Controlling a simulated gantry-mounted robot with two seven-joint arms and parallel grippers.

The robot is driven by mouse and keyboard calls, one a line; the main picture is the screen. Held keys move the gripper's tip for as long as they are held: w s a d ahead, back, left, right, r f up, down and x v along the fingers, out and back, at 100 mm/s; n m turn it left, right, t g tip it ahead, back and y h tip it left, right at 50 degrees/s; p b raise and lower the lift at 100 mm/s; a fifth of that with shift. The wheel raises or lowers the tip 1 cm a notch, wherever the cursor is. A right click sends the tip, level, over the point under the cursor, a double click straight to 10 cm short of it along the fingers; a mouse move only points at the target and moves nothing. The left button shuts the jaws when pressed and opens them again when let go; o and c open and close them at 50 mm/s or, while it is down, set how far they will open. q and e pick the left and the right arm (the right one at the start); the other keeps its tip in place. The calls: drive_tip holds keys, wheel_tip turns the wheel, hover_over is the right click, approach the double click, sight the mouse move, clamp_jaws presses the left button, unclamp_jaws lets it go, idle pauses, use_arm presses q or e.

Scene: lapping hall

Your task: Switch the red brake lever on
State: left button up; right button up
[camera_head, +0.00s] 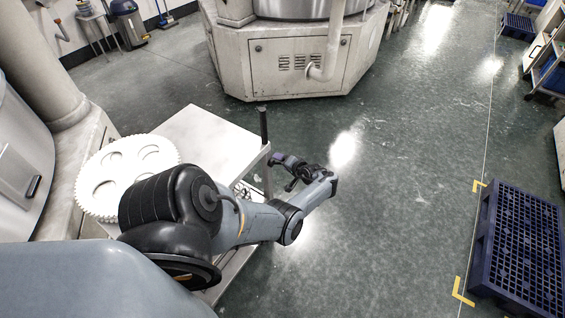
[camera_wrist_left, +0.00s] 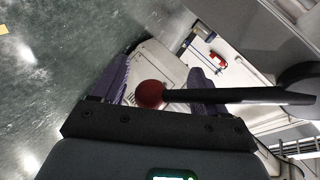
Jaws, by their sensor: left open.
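My left gripper (camera_head: 289,172) is open beside the white trolley's right side in the head view. In the left wrist view its two purple-grey fingers (camera_wrist_left: 158,88) stand apart. A red ball knob (camera_wrist_left: 150,93) on a dark rod (camera_wrist_left: 250,96) shows between them, and the rod crosses in front of the right finger. I cannot tell whether the knob touches a finger. A small red lever-like part (camera_wrist_left: 217,60) shows farther off against white. I cannot tell for sure which red part is the brake lever; neither shows in the head view. My right gripper is not in view.
The white trolley (camera_head: 205,135) has a dark post (camera_head: 263,125) at its corner. A white toothed disc (camera_head: 128,170) lies left of it. A large machine (camera_head: 300,62) stands behind. A blue pallet (camera_head: 520,250) lies at right; the floor between is clear.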

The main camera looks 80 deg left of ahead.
use_arm(q)
drive_tip(key=p+v, duration=0.3)
drive_tip(key=v, duration=0.7)
drive_tip(key=shift+p, duration=0.3)
drive_tip(key=shift+d, duration=0.1)
